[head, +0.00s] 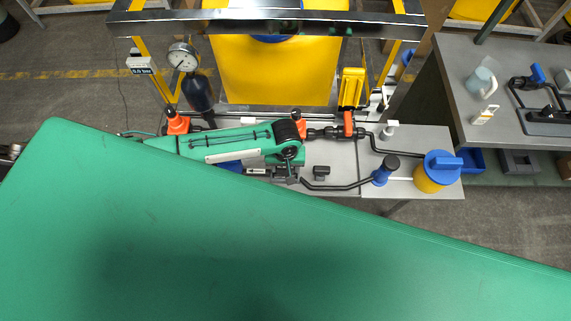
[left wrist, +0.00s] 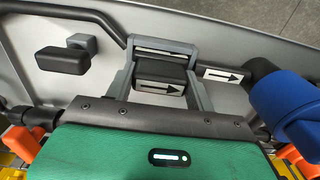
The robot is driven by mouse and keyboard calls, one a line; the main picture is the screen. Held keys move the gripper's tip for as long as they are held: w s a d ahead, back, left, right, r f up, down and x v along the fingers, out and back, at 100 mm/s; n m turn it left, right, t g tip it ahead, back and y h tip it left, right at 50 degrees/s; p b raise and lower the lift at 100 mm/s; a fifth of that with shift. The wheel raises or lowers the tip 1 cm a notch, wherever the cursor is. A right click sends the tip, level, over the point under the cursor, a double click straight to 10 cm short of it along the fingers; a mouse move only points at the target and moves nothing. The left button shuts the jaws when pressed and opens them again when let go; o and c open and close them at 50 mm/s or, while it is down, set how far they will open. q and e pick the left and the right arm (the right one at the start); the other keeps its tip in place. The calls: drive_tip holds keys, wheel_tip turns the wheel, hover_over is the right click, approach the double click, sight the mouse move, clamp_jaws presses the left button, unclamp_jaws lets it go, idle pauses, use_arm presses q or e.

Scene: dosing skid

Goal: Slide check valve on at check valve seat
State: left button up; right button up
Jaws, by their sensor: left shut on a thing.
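The check valve (left wrist: 160,76) is a dark block with a white label bearing a black arrow that points right in the left wrist view. My left gripper (left wrist: 163,84) is shut on it, one grey finger on each side. In the head view my left gripper (head: 286,174) is low over the skid plate, and the valve there is mostly hidden. A grey piece with a pale strip (left wrist: 166,49) lies just beyond the valve, at the end of a black pipe (left wrist: 78,16). I cannot tell whether it is the seat or whether the valve touches it. My right gripper is not in view.
A fixed arrow label (left wrist: 223,75) and a blue cylinder (left wrist: 290,108) stand close beside the gripper. A small black block (head: 321,173) is on its other side.

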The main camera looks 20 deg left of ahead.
use_arm(q)
drive_tip(key=o, duration=1.1)
drive_tip(key=shift+a+f, duration=0.1)
wheel_tip(320, 180, up, 14)
drive_tip(key=shift+f+b, duration=0.1)
drive_tip(key=shift+b, duration=1.1)
